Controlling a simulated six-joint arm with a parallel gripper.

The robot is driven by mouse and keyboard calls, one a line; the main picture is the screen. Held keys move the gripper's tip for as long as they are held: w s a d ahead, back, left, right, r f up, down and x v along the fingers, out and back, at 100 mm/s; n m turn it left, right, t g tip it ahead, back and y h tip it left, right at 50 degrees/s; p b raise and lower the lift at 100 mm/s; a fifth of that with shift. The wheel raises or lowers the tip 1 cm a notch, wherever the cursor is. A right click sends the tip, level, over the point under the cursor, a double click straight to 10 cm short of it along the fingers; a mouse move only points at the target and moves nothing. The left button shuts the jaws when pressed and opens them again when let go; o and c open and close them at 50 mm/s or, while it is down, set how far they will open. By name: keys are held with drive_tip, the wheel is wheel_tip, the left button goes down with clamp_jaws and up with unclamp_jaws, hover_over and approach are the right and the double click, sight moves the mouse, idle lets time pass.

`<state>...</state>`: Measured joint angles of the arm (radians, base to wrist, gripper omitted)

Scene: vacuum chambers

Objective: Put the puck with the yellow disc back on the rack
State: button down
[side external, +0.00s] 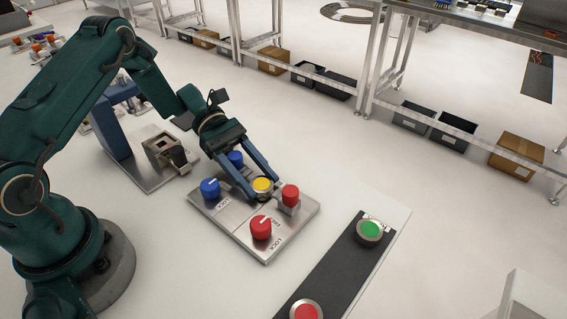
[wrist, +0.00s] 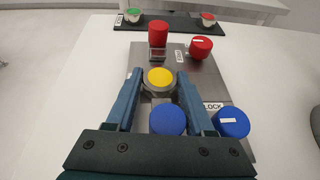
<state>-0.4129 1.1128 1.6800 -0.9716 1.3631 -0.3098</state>
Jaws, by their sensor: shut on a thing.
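The puck with the yellow disc (side external: 262,185) is a round metal piece with a yellow top, low over the metal plate (side external: 233,213) among the knobs. My gripper (side external: 259,193) is shut on it, with one blue finger on each side. In the wrist view the puck (wrist: 159,80) sits between the fingertips of my gripper (wrist: 157,84). I cannot tell whether the puck touches the plate. The rack is not clearly identifiable in these views.
Two red knobs (side external: 261,228) (side external: 290,195) and two blue knobs (side external: 210,188) (side external: 235,159) stand close around my gripper. A black strip (side external: 335,270) carries a green button (side external: 370,230) and a red button (side external: 306,311). A metal fixture (side external: 165,151) stands behind the plate, to its left.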

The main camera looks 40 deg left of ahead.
drive_tip(key=shift+f, duration=0.15)
drive_tip(key=shift+c, duration=1.4)
unclamp_jaws()
